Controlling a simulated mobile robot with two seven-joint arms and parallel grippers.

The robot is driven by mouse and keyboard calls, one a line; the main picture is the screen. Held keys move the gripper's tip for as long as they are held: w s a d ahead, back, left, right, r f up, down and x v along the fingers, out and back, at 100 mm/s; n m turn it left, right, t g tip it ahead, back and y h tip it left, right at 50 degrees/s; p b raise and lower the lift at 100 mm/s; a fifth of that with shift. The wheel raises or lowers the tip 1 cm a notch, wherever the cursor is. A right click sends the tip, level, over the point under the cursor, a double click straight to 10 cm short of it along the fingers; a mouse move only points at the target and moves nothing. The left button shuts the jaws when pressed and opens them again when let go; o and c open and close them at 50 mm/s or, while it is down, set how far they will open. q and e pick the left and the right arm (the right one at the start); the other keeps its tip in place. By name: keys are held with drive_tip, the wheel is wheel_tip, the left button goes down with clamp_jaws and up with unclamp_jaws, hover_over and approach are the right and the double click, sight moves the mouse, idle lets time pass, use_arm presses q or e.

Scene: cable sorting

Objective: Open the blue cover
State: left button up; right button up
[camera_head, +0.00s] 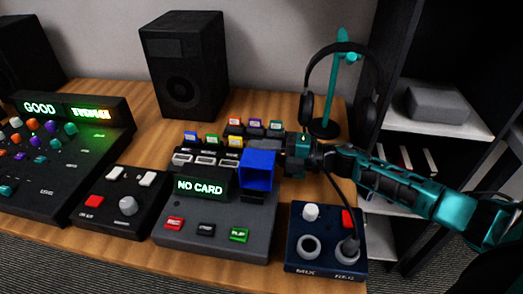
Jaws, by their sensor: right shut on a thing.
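The blue cover (257,169) is on the right side of the grey device (218,240), to the right of its "NO CARD" display. The cover looks raised, with a dark part visible beneath it. My right gripper (281,158) comes in from the right and is shut at the right edge of the cover. Its fingertips are partly hidden behind the cover, so the exact contact is hard to see. My left gripper is not in the view.
A dark blue box (293,265) with jacks and a cable stands at the front right, under my right arm. A headphone stand (325,128) stands behind the arm. Colored cards (211,139) sit behind the device. A small control box (112,213) stands on its left.

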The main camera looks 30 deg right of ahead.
clamp_jaws()
drive_tip(key=shift+s+a+r+n+p, duration=0.2)
drive_tip(key=shift+r+n+p, duration=0.1)
drive_tip(key=shift+r+p, duration=0.15)
drive_tip(key=shift+s+a+r+n+p, duration=0.15)
drive_tip(key=shift+r+n+p, duration=0.15)
drive_tip(key=shift+r+p, duration=0.15)
drive_tip(key=o, duration=0.6)
unclamp_jaws()
drive_tip(key=shift+d+f, duration=0.1)
drive_tip(key=v, duration=1.3)
